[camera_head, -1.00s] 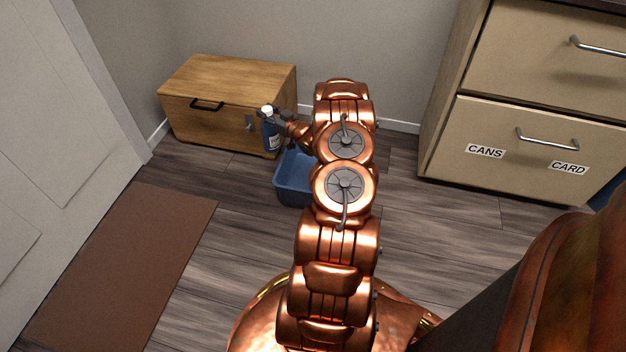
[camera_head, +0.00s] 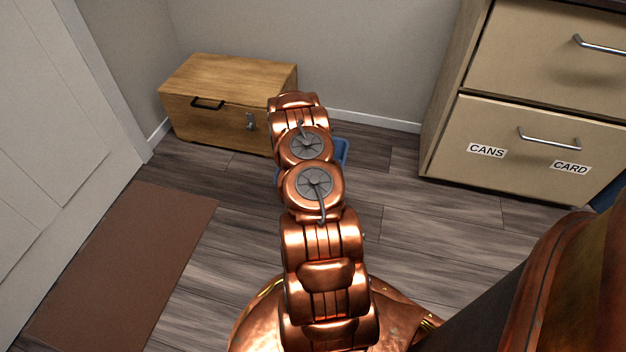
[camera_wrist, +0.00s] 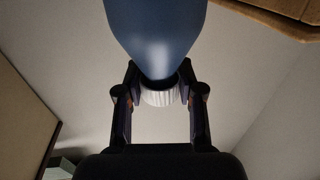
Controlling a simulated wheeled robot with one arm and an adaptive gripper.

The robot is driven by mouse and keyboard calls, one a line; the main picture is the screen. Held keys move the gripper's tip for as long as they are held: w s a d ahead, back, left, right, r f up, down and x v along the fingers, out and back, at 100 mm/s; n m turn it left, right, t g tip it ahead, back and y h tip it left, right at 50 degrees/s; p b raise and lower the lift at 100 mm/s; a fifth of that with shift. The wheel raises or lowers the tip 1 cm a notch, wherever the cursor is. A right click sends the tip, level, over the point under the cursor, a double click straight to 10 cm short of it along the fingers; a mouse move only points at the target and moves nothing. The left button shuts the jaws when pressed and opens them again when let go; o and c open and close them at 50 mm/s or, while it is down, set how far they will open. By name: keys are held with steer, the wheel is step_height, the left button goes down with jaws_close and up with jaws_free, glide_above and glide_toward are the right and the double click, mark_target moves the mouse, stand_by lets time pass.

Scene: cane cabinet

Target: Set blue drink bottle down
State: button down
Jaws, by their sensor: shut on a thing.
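The blue drink bottle (camera_wrist: 155,28) shows in the wrist view with its white ribbed cap (camera_wrist: 160,97). My gripper (camera_wrist: 159,72) is shut on it near its cap end, one finger on each side. The bottle's far end runs out of the wrist view.
A wooden chest (camera_head: 225,92) stands by the back wall. A cabinet (camera_head: 520,185) labelled CANS and CARD stands right. A brown mat (camera_head: 125,262) lies left. Floor between bin and cabinet is clear.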

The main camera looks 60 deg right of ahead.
steer(key=s+f+m+g+h+b, duration=0.1)
steer(key=s+f+m+g+b, duration=0.2)
steer(key=f, duration=1)
steer(key=shift+s+g+h+b, duration=0.45)
steer(key=shift+s+g, duration=0.55)
steer(key=shift+s, duration=0.35)
steer(key=shift+a+f, duration=0.1)
steer(key=shift+a, duration=0.05)
steer(key=c, duration=0.7)
jaws_free()
steer(key=shift+f, duration=0.1)
steer(key=shift+p+v, duration=1.5)
steer(key=shift+v, duration=2.25)
